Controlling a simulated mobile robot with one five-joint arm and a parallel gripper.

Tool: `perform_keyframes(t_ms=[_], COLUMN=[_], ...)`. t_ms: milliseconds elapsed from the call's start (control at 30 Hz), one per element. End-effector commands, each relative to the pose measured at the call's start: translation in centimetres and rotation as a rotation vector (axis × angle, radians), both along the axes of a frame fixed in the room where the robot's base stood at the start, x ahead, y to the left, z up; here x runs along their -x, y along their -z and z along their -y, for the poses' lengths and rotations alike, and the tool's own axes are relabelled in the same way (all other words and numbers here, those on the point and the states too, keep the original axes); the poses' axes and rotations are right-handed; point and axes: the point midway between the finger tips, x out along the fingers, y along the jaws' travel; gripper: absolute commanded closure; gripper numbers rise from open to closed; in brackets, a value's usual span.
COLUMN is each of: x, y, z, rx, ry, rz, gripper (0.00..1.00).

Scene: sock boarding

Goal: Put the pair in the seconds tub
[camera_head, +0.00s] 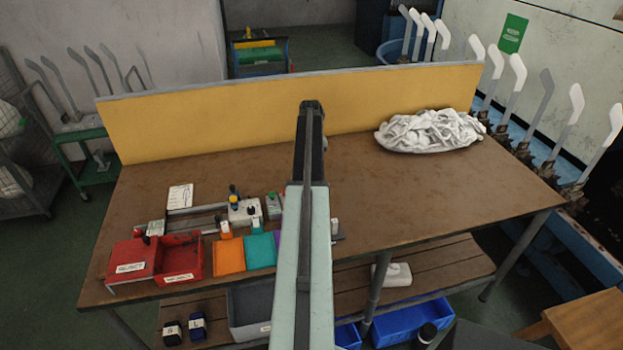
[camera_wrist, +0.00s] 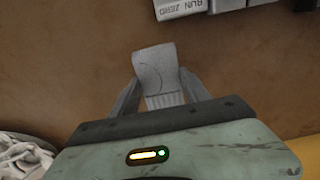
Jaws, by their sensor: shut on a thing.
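My gripper (camera_wrist: 158,98) is shut on a folded pale grey pair (camera_wrist: 155,68) in the wrist view. The pair sticks out between the two fingers, with a ribbed part near the palm and a thin dark curved line on it. It is over the brown table top. In the head view my arm hides the gripper and the pair. Two red tubs stand at the table's front left, a left one (camera_head: 127,275) and a right one (camera_head: 183,278). Both carry white labels too small to read surely, so I cannot tell which is the seconds tub.
Orange (camera_head: 229,256) and teal (camera_head: 261,250) squares lie right of the tubs. A white heap of socks (camera_head: 430,131) lies at the back right. A yellow panel (camera_head: 220,112) closes the table's back. A box marked "RUN ZERO" (camera_wrist: 181,8) tops the wrist view.

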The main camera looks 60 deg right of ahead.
Motion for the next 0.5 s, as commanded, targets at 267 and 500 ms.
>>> perform_keyframes(t_ms=[267,500], x=[-0.1,-0.1], y=[3.6,3.5], z=[0.0,0.0], rx=[0.000,0.000], ry=[-0.001,-0.001], rz=[0.000,0.000], gripper=[0.87,0.87])
